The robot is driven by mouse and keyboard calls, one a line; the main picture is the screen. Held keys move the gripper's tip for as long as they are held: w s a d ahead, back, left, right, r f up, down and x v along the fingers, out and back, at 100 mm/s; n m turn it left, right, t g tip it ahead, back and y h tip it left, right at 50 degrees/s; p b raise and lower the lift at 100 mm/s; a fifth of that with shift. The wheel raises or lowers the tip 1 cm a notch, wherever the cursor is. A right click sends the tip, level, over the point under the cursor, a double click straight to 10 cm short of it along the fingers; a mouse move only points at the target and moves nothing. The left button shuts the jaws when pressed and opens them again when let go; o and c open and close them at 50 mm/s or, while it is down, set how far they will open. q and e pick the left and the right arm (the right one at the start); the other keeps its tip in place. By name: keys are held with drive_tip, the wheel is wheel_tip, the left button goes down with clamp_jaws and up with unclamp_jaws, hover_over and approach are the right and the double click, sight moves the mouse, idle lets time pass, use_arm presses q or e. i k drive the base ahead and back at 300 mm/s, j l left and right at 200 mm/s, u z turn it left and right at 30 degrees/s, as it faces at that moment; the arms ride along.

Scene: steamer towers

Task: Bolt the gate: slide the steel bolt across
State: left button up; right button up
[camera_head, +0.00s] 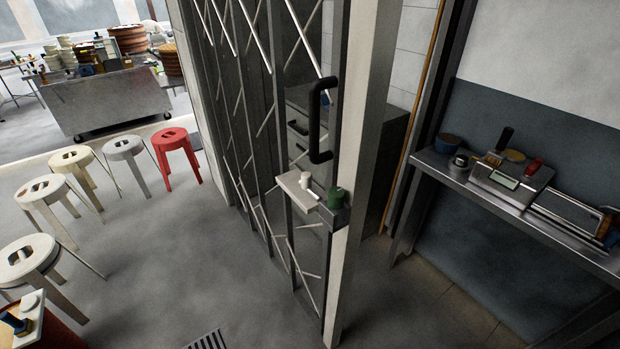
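A dark folding lattice gate (266,115) stands in the middle, its front edge close beside a pale upright post (362,150). A black pull handle (315,120) is on the gate's front edge. Below it is a pale bolt plate (299,192) with a small white knob (307,182) standing on it. A green knob or cap (336,198) sits at the right end, by a grey bracket (334,216) at the post. I cannot tell the steel bolt's rod apart from the plate, nor how far it reaches. Neither of my grippers shows.
Several pale stools and a red stool (175,148) stand on the floor at left. A steel cart (112,98) is behind them. A metal shelf (450,174) at right bears a scale (505,182) and tools. The floor before the gate is clear, with a drain grate (207,341).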

sight(305, 181)
drive_tip(key=z, duration=0.9)
drive_tip(key=i+j+z, duration=0.15)
drive_tip(key=j+z, duration=0.3)
drive_tip(key=j, duration=0.2)
drive_tip(key=j+z, duration=0.4)
drive_tip(key=j, duration=0.2)
drive_tip(key=j+z, duration=0.45)
drive_tip(key=j, duration=0.25)
drive_tip(key=k+l, duration=0.05)
